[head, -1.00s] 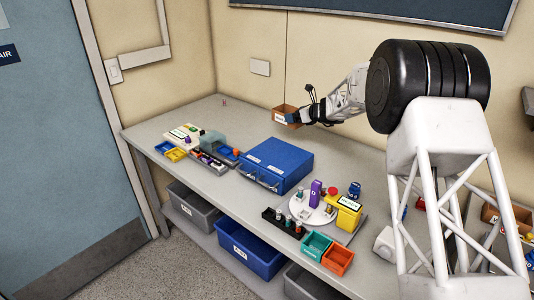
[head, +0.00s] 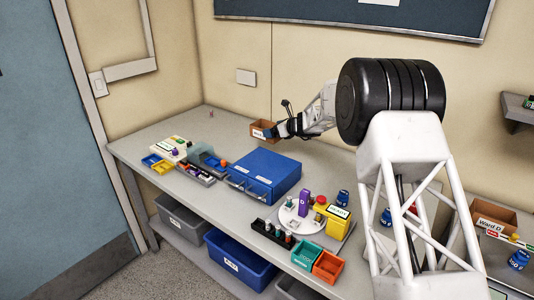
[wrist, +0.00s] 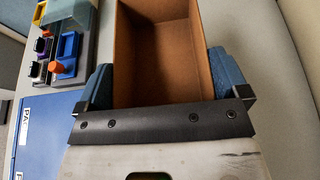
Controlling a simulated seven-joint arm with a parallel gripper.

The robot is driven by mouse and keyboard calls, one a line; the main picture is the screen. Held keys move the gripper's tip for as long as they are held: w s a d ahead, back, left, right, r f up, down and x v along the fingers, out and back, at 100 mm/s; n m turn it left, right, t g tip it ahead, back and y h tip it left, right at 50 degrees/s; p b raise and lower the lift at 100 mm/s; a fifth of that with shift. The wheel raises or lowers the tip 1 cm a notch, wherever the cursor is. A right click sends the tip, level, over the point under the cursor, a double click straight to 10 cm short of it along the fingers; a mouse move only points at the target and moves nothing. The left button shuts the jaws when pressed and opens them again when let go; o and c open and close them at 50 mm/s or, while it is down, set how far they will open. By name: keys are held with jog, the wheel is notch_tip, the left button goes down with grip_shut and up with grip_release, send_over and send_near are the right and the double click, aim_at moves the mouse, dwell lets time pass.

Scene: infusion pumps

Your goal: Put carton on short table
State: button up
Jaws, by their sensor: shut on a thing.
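The carton (head: 262,131) is a small open-topped brown box with a white label, in the head view above the back of the long grey table. My gripper (head: 283,130) is shut on it. In the wrist view the carton (wrist: 165,50) fills the space between the two blue fingers of my gripper (wrist: 165,85), and its inside looks empty. The carton looks upright. I cannot tell which surface is the short table.
A blue case (head: 262,176) lies on the grey table (head: 155,138) near the carton. Trays and small containers stand left of it. A turntable (head: 300,218) with bottles and a yellow box (head: 337,219) are to the right. Another brown box (head: 494,217) stands far right.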

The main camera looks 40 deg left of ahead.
jog(key=shift+f, duration=2.45)
jog(key=shift+f, duration=1.85)
jog(key=shift+f, duration=0.2)
jog(key=o, duration=0.6)
jog(key=shift+c, duration=0.2)
jog(key=shift+r, duration=0.2)
jog(key=shift+d, duration=0.15)
jog(key=shift+v, duration=5.9)
